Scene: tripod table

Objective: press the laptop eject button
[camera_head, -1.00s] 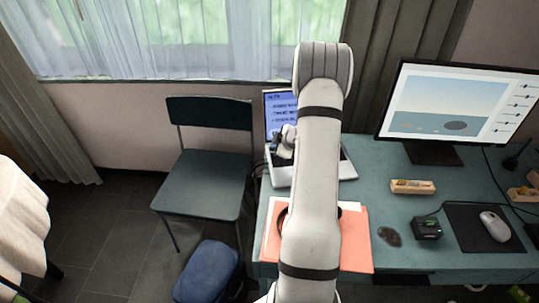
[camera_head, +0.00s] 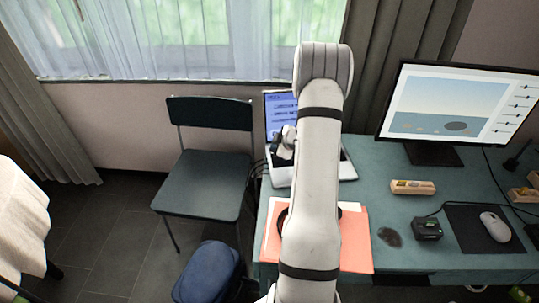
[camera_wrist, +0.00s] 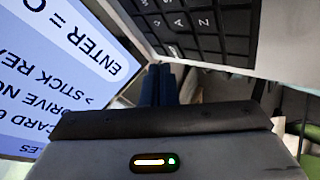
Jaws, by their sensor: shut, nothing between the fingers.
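The laptop stands open on the desk, partly hidden behind my arm. Its lit screen (camera_head: 281,110) shows lines of text, and its silver base (camera_head: 347,170) shows right of the arm. In the wrist view the screen (camera_wrist: 50,70) with large letters fills the left, and the dark keyboard (camera_wrist: 205,25) is at the upper right. My gripper (camera_wrist: 160,72) has its dark blue fingers together and empty, close to the laptop's side. In the head view my gripper (camera_head: 282,154) is at the laptop's left part. I cannot make out the eject button or tell whether the fingertips touch anything.
A monitor (camera_head: 455,103), a wooden block (camera_head: 413,187), a small black device (camera_head: 427,228) and a mouse (camera_head: 495,226) are on the desk to the right. A red folder (camera_head: 355,240) lies in front of the laptop. A dark chair (camera_head: 205,185) stands left of the desk.

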